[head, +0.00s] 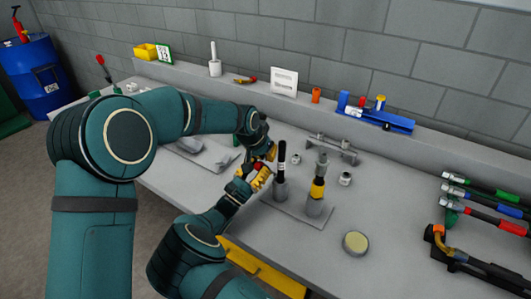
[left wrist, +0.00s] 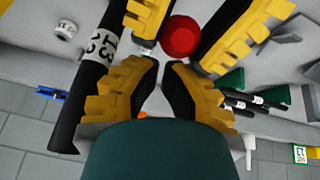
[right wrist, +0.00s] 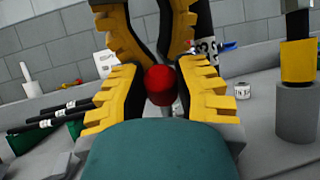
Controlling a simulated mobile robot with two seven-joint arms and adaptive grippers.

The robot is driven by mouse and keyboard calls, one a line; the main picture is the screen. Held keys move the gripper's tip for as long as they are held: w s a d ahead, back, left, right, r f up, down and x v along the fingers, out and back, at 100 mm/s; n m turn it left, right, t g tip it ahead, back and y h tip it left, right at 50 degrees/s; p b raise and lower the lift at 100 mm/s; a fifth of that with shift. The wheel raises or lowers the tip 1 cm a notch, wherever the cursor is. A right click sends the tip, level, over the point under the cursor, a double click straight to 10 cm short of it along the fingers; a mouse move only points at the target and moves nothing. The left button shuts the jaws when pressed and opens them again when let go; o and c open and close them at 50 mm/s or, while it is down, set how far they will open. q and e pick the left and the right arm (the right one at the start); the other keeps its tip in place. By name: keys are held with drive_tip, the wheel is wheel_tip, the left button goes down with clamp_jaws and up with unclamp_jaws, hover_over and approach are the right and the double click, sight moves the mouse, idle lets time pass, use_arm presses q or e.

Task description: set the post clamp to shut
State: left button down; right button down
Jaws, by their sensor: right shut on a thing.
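A red knob (head: 258,166) is between my two grippers, left of the upright posts; it is probably part of the post clamp, whose body is largely hidden. My right gripper (head: 262,178) is shut on the knob, which also shows between its fingers in the right wrist view (right wrist: 160,86). My left gripper (head: 269,153) faces it from the far side. In the left wrist view its fingertips (left wrist: 162,64) are close together, just short of the red knob (left wrist: 180,37). I cannot tell whether they hold anything, or the clamp's setting.
A black-handled post (head: 281,160) and a yellow-banded tool (head: 318,185) stand upright on a grey plate right of my grippers. A round tin (head: 355,243) is nearer. Several tools with coloured handles (head: 480,190) lie at the right.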

use_arm(q)
drive_tip(key=shift+s+a+f, duration=0.3)
drive_tip(key=shift+s+f, duration=0.2)
drive_tip(key=shift+f, duration=0.05)
use_arm(e)
drive_tip(key=shift+d+f, duration=0.1)
drive_tip(key=shift+d, duration=0.1)
use_arm(q)
drive_tip(key=shift+a, duration=0.1)
use_arm(e)
drive_tip(key=c, duration=0.9)
unclamp_jaws()
drive_tip(key=shift+w, duration=0.1)
